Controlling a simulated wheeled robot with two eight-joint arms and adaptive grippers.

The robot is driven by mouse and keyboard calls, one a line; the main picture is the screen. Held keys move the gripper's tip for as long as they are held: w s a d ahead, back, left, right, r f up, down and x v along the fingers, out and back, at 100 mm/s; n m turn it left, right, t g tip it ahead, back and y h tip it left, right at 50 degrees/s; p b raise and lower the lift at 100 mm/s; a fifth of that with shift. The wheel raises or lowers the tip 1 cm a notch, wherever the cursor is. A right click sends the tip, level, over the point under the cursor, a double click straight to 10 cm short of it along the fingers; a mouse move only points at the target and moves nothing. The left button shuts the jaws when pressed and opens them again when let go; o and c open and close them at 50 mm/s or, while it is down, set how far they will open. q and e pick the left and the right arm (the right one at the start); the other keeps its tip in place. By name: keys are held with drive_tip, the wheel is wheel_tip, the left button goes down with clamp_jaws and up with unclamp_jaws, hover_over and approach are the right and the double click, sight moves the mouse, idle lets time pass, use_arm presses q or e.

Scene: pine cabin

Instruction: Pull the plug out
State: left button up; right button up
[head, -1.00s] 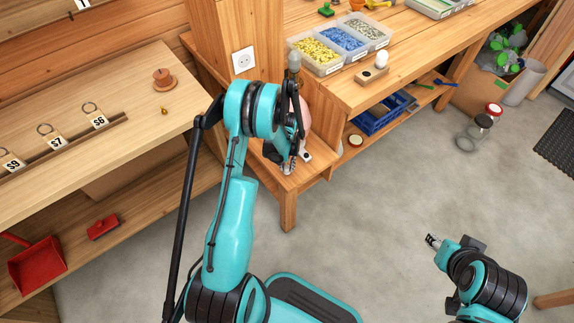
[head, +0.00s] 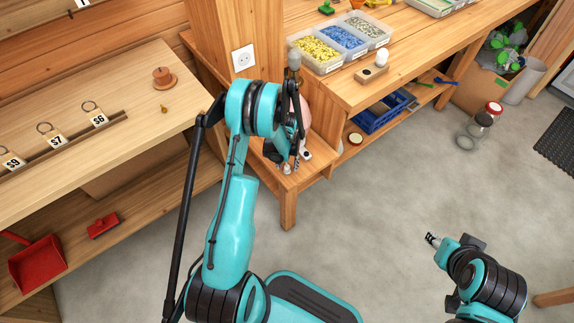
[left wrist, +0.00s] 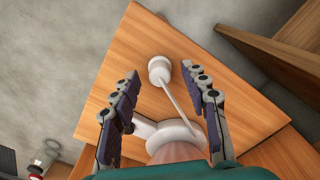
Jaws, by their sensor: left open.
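In the left wrist view a small white round plug (left wrist: 159,68) shows over the wooden shelf. A thin white strap or rod runs from it to a white collar (left wrist: 176,131) on a pink rounded body (left wrist: 172,152). A white stub sticks out left of the collar. The plug looks apart from the collar; whether it touches the wood I cannot tell. My left gripper (head: 287,164) is open, its fingers on either side of the plug and strap. In the head view the arm hides much of the pink body (head: 303,112). My right gripper (head: 433,240) hangs over the floor, far right.
The low wooden shelf (head: 288,190) juts out below the workbench. A wall socket (head: 243,59) with nothing in it is behind. Bins of small parts (head: 314,54) stand on the bench. Jars (head: 475,132) are on the floor.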

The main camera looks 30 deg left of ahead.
use_arm(q)
wheel_tip(320, 180, up, 12)
wheel_tip(320, 180, up, 15)
drive_tip(key=m+t, duration=0.2)
drive_tip(key=t, duration=0.1)
hover_over(287, 167)
drive_tip(key=s+d, duration=0.6)
drive_tip(key=d, duration=0.2)
drive_tip(key=s+d+r+m+t, duration=0.2)
drive_tip(key=s+d+r+t, duration=0.2)
drive_tip(key=s+d, duration=0.3)
drive_tip(key=s+r, duration=0.1)
drive_tip(key=s, duration=0.4)
drive_tip(key=shift+s+d+m, duration=0.2)
drive_tip(key=shift+s+m, duration=0.1)
drive_tip(key=shift+s, duration=0.1)
